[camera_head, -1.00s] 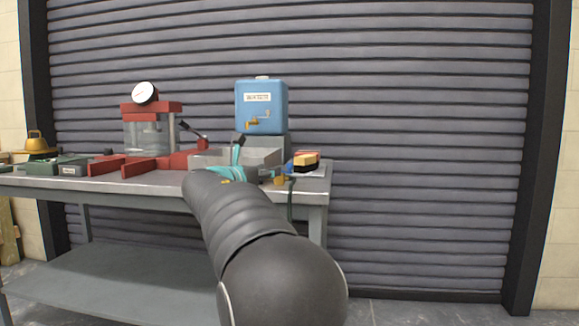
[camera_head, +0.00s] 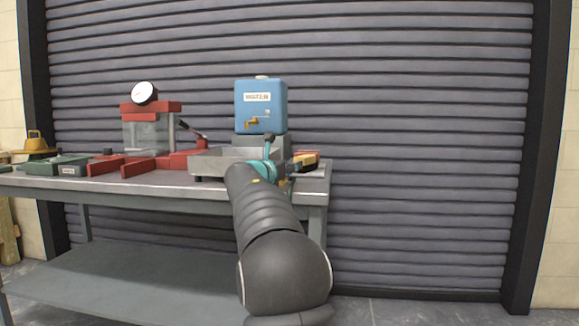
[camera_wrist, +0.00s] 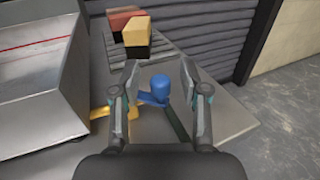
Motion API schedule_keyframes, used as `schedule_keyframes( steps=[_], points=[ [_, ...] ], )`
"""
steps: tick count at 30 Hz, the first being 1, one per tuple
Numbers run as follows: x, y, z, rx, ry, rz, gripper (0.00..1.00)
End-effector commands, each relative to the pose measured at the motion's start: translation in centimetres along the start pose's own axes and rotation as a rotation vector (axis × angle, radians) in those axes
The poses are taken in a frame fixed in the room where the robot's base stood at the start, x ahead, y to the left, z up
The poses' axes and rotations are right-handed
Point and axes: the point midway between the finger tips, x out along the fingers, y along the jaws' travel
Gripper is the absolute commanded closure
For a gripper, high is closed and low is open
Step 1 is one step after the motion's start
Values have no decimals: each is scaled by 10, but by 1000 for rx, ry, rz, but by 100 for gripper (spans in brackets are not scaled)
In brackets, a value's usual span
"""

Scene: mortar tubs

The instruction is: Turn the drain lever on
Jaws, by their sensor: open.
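The drain lever (camera_wrist: 160,90) is blue with a round knob. In the wrist view it shows between the two fingers of my gripper (camera_wrist: 161,72), which are spread apart. I cannot tell whether either finger touches it. A brass-yellow fitting (camera_wrist: 104,118) lies beside the lever, by the grey metal basin (camera_wrist: 62,108). In the head view my forearm and wrist hide the lever's area and the fingers, in front of the right end of the basin (camera_head: 212,164).
A blue water tank (camera_head: 261,98) with a brass tap stands behind the basin. Red and yellow blocks (camera_wrist: 138,32) lie beyond the lever. A red press (camera_head: 150,110) stands left on the workbench (camera_head: 120,184). The bench edge is near on the right.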

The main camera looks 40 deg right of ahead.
Motion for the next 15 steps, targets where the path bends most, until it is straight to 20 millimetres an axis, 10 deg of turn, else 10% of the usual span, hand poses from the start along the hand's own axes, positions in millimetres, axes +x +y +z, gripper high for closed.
schedule_keyframes(
  steps=[4,9,15],
  points=[
    [0,0,0,0,0,0,58],
    [0,0,0,0,0,0,100],
    [0,0,0,0,-1,3,100]
  ],
)
